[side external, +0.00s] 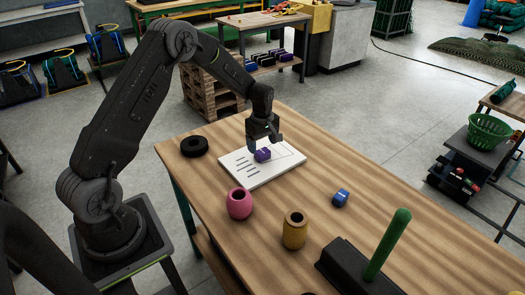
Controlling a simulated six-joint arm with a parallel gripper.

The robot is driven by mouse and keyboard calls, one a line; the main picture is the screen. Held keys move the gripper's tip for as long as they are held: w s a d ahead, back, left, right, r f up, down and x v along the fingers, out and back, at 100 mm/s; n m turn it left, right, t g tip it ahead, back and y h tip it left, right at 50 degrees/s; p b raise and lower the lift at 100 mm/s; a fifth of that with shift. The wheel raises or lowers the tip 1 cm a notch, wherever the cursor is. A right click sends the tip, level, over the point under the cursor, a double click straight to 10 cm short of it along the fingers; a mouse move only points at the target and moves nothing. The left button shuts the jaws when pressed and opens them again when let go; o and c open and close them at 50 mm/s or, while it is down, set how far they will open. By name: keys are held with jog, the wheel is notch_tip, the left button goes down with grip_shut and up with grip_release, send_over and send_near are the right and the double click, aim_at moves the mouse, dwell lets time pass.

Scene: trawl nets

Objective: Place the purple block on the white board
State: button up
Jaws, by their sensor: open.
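The purple block (263,155) lies on the white board (281,172), toward the upper middle of its surface. The board is a flat slab with dark lines marked on its left part, on the wooden table. My gripper (265,143) points down directly over the purple block and is open. Its fingers are close above or around the block's upper part; I cannot tell whether they touch it.
On the table (395,195) are a black ring (194,146) left of the board, a pink jar-like piece (239,204), a yellow-brown cylinder (294,230), a small blue piece (341,198) and a black base with a green rod (388,245).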

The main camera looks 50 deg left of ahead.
notch_tip(320, 180, up, 8)
notch_tip(320, 180, up, 7)
jog(key=m+t, duration=0.1)
jog(key=m, duration=0.2)
send_over(263, 152)
jog(key=s+d, duration=0.3)
jog(key=d, duration=0.1)
jog(key=s+d+r+m+t, duration=0.2)
jog(key=s+d+r+m, duration=0.35)
jog(key=s+r, duration=0.2)
jog(key=s+d+r+m+t, duration=0.1)
jog(key=s+d+m, duration=0.3)
jog(key=s, duration=0.4)
jog(key=s+d+r+m+t, duration=0.1)
jog(key=s+d+m, duration=0.3)
jog(key=s, duration=0.5)
jog(key=shift+r+m+t, duration=0.3)
jog(key=shift+r+m, duration=0.25)
jog(key=shift+m, duration=0.2)
